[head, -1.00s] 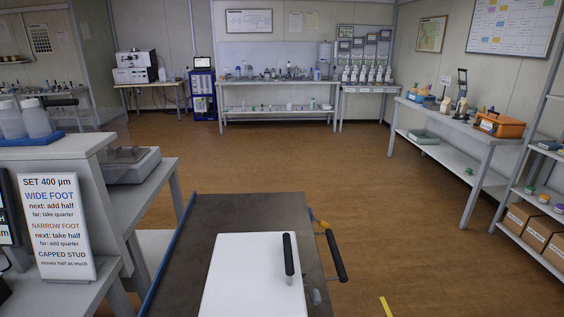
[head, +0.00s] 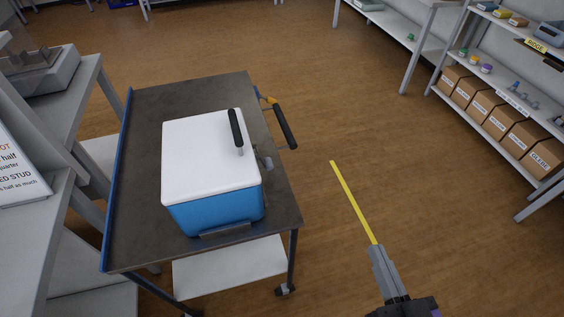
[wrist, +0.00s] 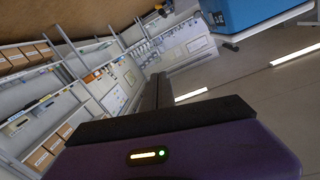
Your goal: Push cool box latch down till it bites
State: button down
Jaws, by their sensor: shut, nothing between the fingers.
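The cool box (head: 205,150) has a white lid and a blue body and stands on a dark-topped cart. Its lid lies flat on the body. A black handle (head: 235,128) stands at the lid's right side. A small grey part (head: 264,163), which looks like the latch, sits at the box's right edge; I cannot tell whether it is engaged. My gripper (head: 378,252) is shut and empty, at the lower right, well apart from the box and beyond the cart's right side. In the wrist view, a blue body (wrist: 245,14) shows at the upper right.
The cart top (head: 170,98) is bare around the box. A black cart handle (head: 285,127) juts out at its right. Shelves with cardboard boxes (head: 485,105) stand right; a bench stands left. The floor between is clear.

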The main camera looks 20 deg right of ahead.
aim_at(265, 158)
jog(key=w+d+m+y, duration=0.15)
jog(key=w+m, duration=0.45)
jog(key=w, duration=1.1)
jog(key=w+a+f+y+p, duration=0.1)
jog(key=w+a, duration=0.2)
jog(key=w, duration=0.1)
jog(key=w+a+f+m+y+p, duration=0.1)
jog(key=w+a+y, duration=0.1)
jog(key=w+a, duration=0.1)
jog(key=w+a+f+m+y+p, duration=0.1)
jog(key=w+a+f, duration=0.1)
jog(key=w+a, duration=0.2)
jog(key=shift+w+f+g+y, duration=0.1)
jog(key=shift+w+g+y, duration=0.25)
jog(key=shift+w, duration=0.3)
jog(key=shift+a+f, duration=0.25)
jog(key=shift+a, duration=0.4)
